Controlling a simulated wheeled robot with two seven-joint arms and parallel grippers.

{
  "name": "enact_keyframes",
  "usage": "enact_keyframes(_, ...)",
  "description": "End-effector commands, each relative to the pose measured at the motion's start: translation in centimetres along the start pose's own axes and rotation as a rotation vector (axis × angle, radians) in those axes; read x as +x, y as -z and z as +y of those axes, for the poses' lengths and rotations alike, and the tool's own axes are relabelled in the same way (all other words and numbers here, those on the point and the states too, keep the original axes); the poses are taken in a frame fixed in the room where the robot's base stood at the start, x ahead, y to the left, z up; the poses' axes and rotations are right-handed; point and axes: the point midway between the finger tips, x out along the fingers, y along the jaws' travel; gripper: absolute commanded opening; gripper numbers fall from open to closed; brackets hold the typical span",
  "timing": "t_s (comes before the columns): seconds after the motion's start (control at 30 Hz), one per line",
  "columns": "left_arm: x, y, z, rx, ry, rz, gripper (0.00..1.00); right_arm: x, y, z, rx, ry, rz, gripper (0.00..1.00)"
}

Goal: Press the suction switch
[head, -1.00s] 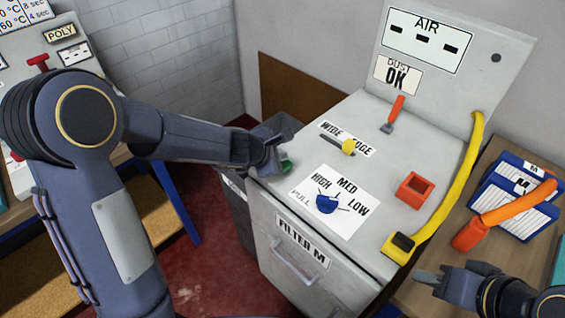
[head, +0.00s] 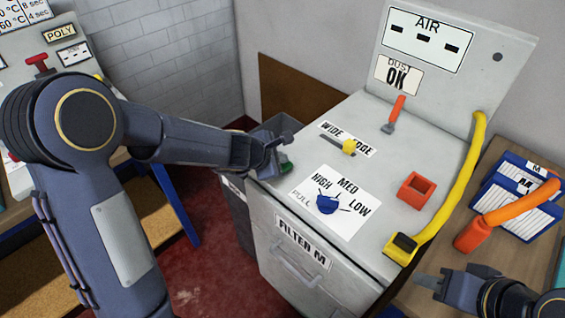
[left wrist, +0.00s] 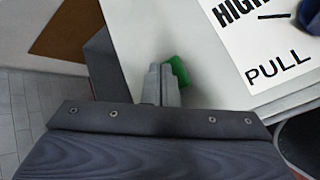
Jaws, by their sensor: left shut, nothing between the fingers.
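A green switch (head: 286,168) sits at the near left corner of the pale grey machine top (head: 290,196). It also shows in the left wrist view (left wrist: 179,71), just right of my fingertips. My left gripper (head: 281,149) is at that corner, close beside the green switch and partly covering it. In the left wrist view its fingers (left wrist: 161,84) are together with nothing between them. I cannot tell whether they touch the switch. My right gripper (head: 424,280) is at the lower right, away from the switch; its finger gap is unclear.
The machine top carries a blue dial (head: 326,204), a yellow slider (head: 349,147), an orange-handled lever (head: 396,112) and an orange square socket (head: 416,190). A yellow hose (head: 462,185) runs along its right edge. A grey bin (head: 238,205) stands left of it.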

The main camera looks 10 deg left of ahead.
Motion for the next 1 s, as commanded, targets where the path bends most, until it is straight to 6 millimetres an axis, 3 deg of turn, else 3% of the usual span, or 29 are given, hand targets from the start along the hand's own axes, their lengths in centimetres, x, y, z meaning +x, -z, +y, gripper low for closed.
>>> enact_keyframes(0.57, 0.3, 0.2, -0.2, 0.001, 0.000, 0.001, 0.00, 0.3, -0.2, 0.2, 0.000, 0.000, 0.000, 0.32)
enact_keyframes(1.0, -1.1, -0.8, 0.8, 0.000, 0.000, 0.000, 0.00, -1.3, 0.7, -0.6, 0.000, 0.000, 0.000, 0.32)
